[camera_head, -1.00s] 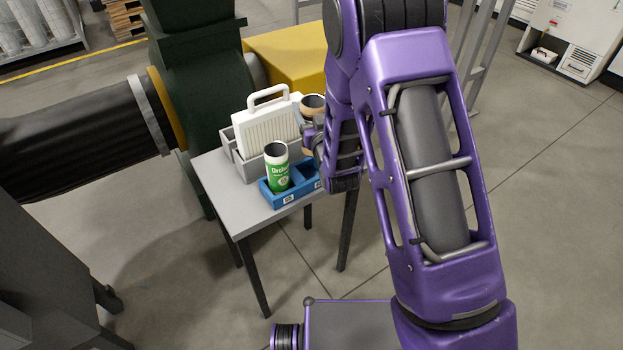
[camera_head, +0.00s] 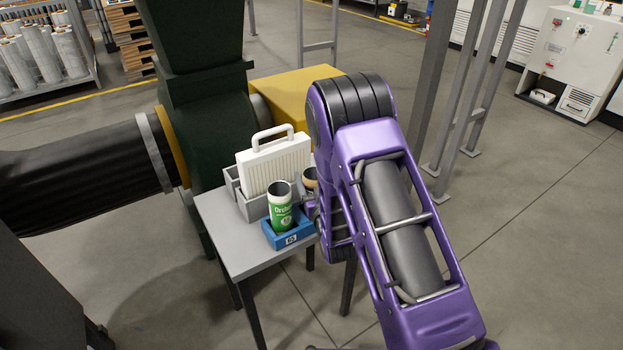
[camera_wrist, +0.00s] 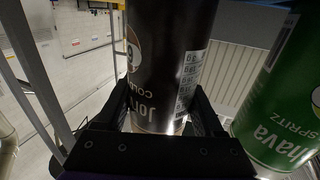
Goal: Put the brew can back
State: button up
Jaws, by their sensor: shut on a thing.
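The brew can (camera_wrist: 165,60) is dark with white lettering, and my gripper (camera_wrist: 160,112) is shut around it in the wrist view. A green and white can (camera_head: 281,211) stands in the left compartment of a blue holder (camera_head: 290,240) on the small table. The brew can is just right of and behind the green can, over or in the holder's right side. My arm hides its lower part, so I cannot tell whether it rests in the holder.
The grey table (camera_head: 228,232) has bare surface left of the holder. Behind the holder, a white handled filter panel (camera_head: 275,165) stands in a grey box (camera_head: 254,207). A dark green machine (camera_head: 205,110) and a yellow block (camera_head: 290,98) stand close behind the table.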

jog(key=shift+f, duration=0.15)
jog(key=o, duration=1.4)
jog(key=shift+o, duration=0.2)
jog(key=shift+s, duration=0.15)
jog(key=v, duration=1.1)
jog(key=shift+s, duration=0.35)
jog(key=shift+w+d+r, duration=0.1)
jog(key=shift+d+r, duration=0.1)
jog(key=shift+r, duration=0.1)
